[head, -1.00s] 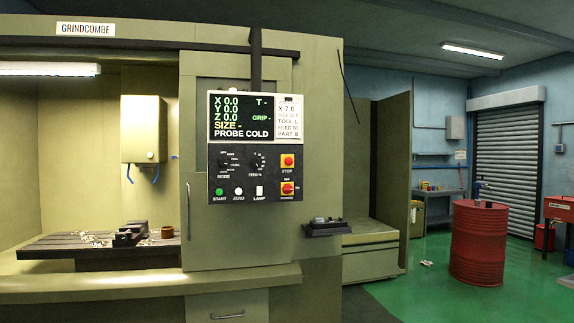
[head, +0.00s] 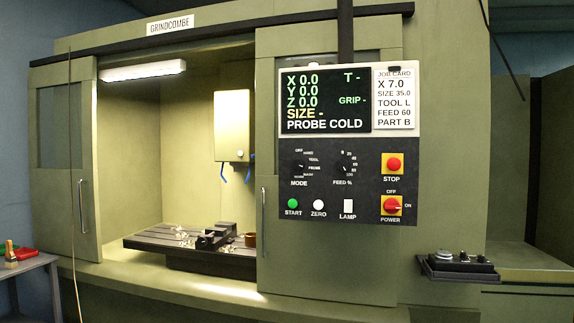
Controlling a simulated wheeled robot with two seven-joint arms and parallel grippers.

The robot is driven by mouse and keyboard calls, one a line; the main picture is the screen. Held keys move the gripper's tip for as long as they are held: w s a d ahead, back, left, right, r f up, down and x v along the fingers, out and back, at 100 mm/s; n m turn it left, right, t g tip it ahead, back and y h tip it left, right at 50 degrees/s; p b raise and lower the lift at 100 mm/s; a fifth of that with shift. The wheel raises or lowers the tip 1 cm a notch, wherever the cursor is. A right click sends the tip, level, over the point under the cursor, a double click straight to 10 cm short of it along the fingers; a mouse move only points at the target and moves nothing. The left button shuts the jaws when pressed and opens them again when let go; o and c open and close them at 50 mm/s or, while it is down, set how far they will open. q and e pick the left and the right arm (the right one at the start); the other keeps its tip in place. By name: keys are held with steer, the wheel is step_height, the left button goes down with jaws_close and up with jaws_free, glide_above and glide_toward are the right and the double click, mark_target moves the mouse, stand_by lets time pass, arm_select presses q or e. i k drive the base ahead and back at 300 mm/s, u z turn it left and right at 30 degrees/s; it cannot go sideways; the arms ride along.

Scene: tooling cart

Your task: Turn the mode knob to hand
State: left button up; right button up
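The mode knob (head: 299,167) is a small dark round knob with a light pointer mark, on the dark lower panel of the control box in the head view. Labels ring it, among them OFF, HAND, TOOL and PROBE; they are small, and I cannot tell for sure which one the pointer is on. The word MODE stands below it. The feed knob (head: 345,168) sits to its right. Neither of my grippers is in view.
The screen (head: 311,103) reads PROBE COLD, with a job card (head: 395,98) beside it. Below are the green start button (head: 292,204), zero button (head: 319,206), lamp switch (head: 348,206), red stop button (head: 393,163) and power switch (head: 393,206). A pendant shelf (head: 457,266) juts out at lower right.

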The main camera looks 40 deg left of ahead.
mark_target(298, 164)
steer(key=u, duration=0.5)
steer(key=i, duration=0.95)
steer(key=u, duration=0.5)
